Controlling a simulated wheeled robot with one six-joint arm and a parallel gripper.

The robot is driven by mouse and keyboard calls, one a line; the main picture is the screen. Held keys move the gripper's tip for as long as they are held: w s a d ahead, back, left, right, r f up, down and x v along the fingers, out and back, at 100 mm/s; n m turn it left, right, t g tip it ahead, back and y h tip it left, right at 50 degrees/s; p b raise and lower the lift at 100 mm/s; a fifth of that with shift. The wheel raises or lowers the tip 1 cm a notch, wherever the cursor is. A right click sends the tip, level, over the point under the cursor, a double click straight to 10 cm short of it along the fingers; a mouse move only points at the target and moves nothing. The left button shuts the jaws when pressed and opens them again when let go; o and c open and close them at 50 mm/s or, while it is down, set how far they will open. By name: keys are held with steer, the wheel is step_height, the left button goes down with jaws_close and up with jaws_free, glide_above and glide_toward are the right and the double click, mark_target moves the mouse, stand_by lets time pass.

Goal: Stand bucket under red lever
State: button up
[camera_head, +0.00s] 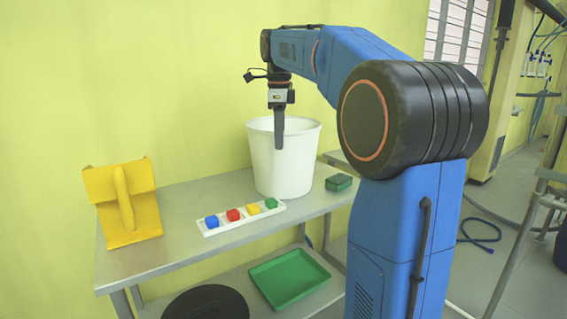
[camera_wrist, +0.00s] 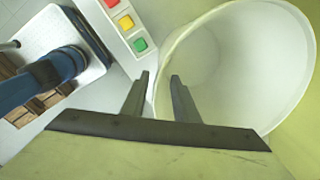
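The white bucket (camera_head: 283,165) stands upright on a metal shelf table, its open top facing up. My gripper (camera_head: 279,146) hangs pointing down at the bucket's near left rim. In the wrist view the bucket (camera_wrist: 235,60) fills the right side, and my gripper (camera_wrist: 160,80) shows two fingers spread apart. The bucket's left rim lies between or just beyond the fingertips; I cannot tell whether they touch it. No red lever is seen in either view.
On the metal table (camera_head: 180,225) are a white strip with coloured blocks (camera_head: 240,217), a yellow holder (camera_head: 124,203) and a green sponge-like block (camera_head: 339,182). A green tray (camera_head: 288,281) and black round item (camera_head: 207,303) lie below. The yellow wall is close behind.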

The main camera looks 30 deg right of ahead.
mark_target(284, 156)
steer(key=shift+d+f, duration=0.15)
steer(key=shift+f, duration=1.8)
steer(key=shift+c, duration=0.3)
jaws_close()
